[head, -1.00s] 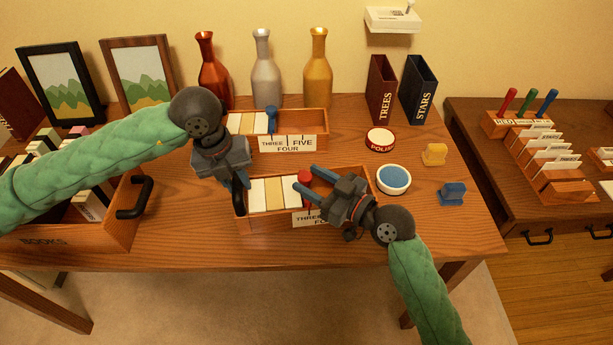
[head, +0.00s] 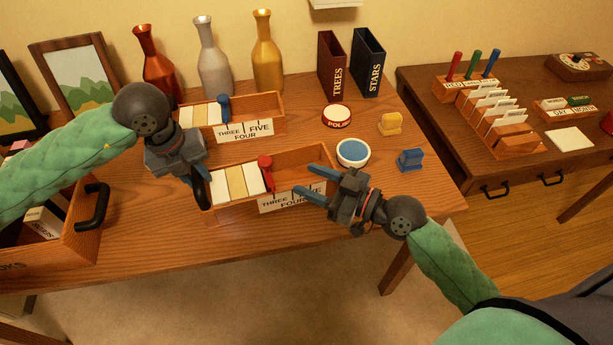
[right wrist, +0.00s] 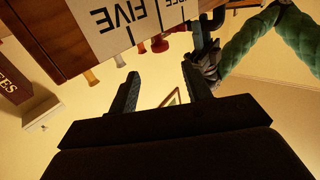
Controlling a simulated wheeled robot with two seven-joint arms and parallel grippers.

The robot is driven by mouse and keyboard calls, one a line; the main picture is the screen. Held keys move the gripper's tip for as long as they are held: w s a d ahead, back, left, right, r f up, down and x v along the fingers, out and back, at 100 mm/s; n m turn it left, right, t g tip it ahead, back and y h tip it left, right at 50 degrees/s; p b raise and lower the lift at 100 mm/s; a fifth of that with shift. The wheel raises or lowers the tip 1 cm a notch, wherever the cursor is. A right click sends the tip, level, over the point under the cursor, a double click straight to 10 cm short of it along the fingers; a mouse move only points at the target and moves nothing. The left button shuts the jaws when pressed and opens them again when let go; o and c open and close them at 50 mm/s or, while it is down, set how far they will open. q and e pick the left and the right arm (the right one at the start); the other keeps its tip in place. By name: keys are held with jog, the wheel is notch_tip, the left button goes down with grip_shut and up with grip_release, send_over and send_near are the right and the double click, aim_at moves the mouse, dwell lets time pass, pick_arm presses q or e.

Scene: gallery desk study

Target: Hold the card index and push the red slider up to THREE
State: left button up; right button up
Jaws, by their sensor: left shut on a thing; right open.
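The card index (head: 310,158) is the nearer wooden box on the desk, with several white and tan cards packed at its left end. Its red slider (head: 265,163) stands against the cards, above the THREE part of the front label (head: 277,202). My left gripper (head: 193,182) is shut on the card index at its left end, by a black handle. My right gripper (head: 308,182) is open and empty, at the box's front right, apart from the slider; its fingers partly hide the label. In the right wrist view, the label (right wrist: 125,22) reads FIVE upside down beyond the open fingers (right wrist: 160,88).
A similar box (head: 255,107) with a blue slider (head: 224,108) stands just behind. A polish tin (head: 337,116), a blue-topped round dish (head: 352,153) and yellow (head: 391,124) and blue (head: 411,159) blocks lie to the right. Three vases stand at the back.

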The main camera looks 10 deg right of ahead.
dwell(0.4)
pick_arm(q)
jog(key=o, duration=1)
jog(key=shift+r, duration=0.15)
jog(key=r, duration=0.3)
jog(key=a+r, duration=0.1)
jog(key=r, duration=0.3)
jog(key=a+r, duration=0.1)
jog(key=r, duration=0.3)
jog(key=shift+s+a+r, duration=0.15)
jog(key=shift+r, duration=0.1)
pick_arm(e)
jog(key=shift+s, duration=0.15)
